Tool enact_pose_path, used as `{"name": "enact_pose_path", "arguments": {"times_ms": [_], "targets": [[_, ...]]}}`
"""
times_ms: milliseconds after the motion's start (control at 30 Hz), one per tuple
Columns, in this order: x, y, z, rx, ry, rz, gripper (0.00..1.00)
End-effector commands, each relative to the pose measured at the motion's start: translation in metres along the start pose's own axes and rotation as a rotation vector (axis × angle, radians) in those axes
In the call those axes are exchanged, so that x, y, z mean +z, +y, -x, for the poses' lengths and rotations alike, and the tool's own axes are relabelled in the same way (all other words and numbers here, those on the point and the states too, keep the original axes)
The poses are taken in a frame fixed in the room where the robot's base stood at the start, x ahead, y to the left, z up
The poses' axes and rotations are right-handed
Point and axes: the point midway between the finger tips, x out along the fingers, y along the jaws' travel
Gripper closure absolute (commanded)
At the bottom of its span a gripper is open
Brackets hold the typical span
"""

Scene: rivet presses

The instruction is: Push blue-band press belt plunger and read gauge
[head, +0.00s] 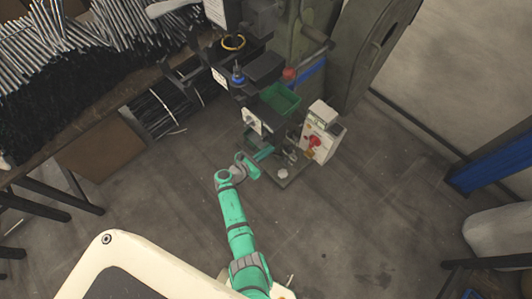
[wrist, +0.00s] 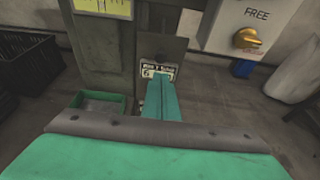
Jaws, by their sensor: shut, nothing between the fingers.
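The press (head: 275,60) stands at the top middle of the head view, with a blue band (head: 308,75) on its right side. My teal gripper (head: 264,153) is low in front of the press, below its green bin. In the wrist view my gripper (wrist: 162,80) is shut and empty, its fingers together and pointing at a small lettered plate (wrist: 158,70) on a grey bracket. I cannot tell whether the fingertips touch that plate. I cannot make out the belt plunger or a readable gauge face in either view.
A white control box (head: 321,132) with a red knob stands right of my gripper. In the wrist view, a box with an orange knob (wrist: 247,38) reads "FREE". A green bin (head: 281,99) sits above my gripper.

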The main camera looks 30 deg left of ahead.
Motion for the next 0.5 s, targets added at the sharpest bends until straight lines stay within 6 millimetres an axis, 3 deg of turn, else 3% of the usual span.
{"name": "enact_pose_path", "arguments": {"times_ms": [200, 500], "targets": [[0.0, 0.001, 0.017, 0.002, 0.0, 0.0, 1.0], [0.001, -0.003, 0.016, -0.007, 0.0, -0.002, 1.0]]}}
